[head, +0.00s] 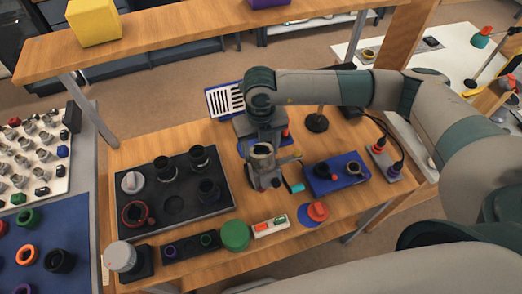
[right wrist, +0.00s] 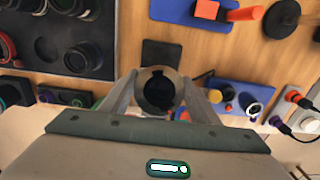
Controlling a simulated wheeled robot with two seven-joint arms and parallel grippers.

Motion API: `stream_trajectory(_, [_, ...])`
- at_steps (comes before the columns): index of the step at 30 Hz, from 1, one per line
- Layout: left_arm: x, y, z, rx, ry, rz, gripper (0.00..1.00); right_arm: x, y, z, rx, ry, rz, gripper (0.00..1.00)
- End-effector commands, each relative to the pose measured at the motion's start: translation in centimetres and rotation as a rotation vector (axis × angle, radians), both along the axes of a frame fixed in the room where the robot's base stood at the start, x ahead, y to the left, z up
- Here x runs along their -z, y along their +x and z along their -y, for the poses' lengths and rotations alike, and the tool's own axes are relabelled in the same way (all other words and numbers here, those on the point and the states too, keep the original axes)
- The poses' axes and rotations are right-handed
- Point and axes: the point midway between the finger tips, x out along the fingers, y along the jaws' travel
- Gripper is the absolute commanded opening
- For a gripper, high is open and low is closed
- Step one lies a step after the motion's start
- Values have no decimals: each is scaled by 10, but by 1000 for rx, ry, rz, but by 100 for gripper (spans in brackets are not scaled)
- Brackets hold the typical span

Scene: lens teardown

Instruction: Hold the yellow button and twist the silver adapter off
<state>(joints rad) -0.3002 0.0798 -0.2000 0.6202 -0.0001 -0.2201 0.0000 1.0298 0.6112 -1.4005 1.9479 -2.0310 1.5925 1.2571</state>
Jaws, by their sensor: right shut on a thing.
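My right gripper (head: 263,158) is over the middle of the wooden table and shut on a grey metal ring-like part, which looks like the silver adapter (head: 262,150). In the right wrist view the adapter (right wrist: 158,90) sits between the two fingertips, with a dark round opening facing the camera. What lies under it is hidden. A small yellow round piece (right wrist: 228,93) shows on the blue block (right wrist: 222,107) to the right; I cannot tell if it is the yellow button. My left gripper is not in view.
A black tray (head: 220,205) with several dark lens parts stands left of the gripper. In front are a green round lid (head: 235,235) and a red piece (head: 317,211). A black stand base (head: 317,123) and cabled plugs (head: 393,169) are to the right. A wooden shelf (head: 180,48) spans the back.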

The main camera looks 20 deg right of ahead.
Motion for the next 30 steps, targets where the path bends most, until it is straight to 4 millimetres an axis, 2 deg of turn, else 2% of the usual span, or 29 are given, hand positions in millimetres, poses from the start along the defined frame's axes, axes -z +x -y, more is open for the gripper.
stream_trajectory(9, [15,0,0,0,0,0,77,1,1,0,-86,34,1,31])
stream_trajectory(23, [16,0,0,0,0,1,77,0,0,-1,-108,42,-1,31])
stream_trajectory(30, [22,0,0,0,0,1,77,1,1,-1,-132,51,0,31])
